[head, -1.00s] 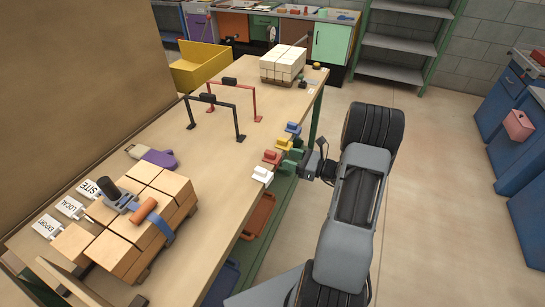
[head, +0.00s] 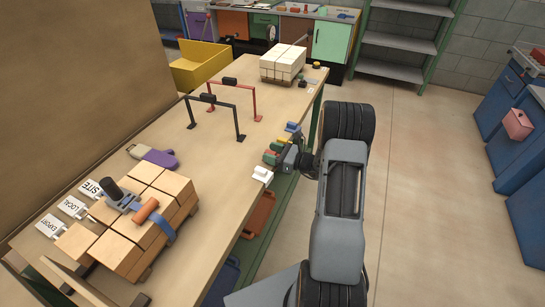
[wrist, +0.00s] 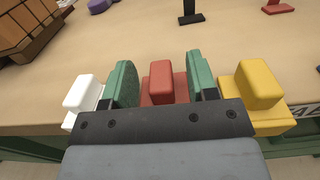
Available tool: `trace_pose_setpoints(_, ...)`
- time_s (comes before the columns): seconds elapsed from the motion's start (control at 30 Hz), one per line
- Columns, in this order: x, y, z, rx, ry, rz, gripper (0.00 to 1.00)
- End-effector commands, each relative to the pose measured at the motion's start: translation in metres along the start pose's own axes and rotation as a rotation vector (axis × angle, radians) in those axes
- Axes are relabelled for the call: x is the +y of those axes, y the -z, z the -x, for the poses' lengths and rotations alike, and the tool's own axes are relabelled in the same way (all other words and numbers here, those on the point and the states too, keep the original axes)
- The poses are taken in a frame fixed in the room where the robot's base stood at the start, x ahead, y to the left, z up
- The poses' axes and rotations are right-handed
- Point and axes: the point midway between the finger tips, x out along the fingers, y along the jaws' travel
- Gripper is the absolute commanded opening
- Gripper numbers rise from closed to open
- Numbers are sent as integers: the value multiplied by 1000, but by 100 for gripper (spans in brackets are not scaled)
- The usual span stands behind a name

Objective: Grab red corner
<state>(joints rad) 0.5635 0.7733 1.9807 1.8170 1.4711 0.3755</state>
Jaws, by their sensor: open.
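The red corner (wrist: 161,84) sits at the table's edge, a block with a raised upper part on a wider base. It shows in the head view (head: 270,157), partly covered by my gripper (head: 281,152). In the wrist view my gripper (wrist: 162,72) is open, with one green-padded finger on each side of the red corner's raised part. A gap shows between that part and each finger. The lower part of the red corner is hidden behind the gripper body.
A white corner (wrist: 84,94) stands left of the fingers and a yellow corner (wrist: 257,88) close to the right. A blue corner (head: 293,127) lies farther along the edge. Strapped bricks (head: 150,215) and two small arches stand on the table (head: 205,175).

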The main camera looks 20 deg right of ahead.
Motion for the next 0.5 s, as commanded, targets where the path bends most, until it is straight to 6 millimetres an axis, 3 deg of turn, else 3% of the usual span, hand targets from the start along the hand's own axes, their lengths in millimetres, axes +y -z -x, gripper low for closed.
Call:
trace_pose_setpoints(0.07, 0, 0, 0, 0, 0, 0, 50)
trace_pose_setpoints(0.5, 0, 0, 0, 0, 0, 0, 8)
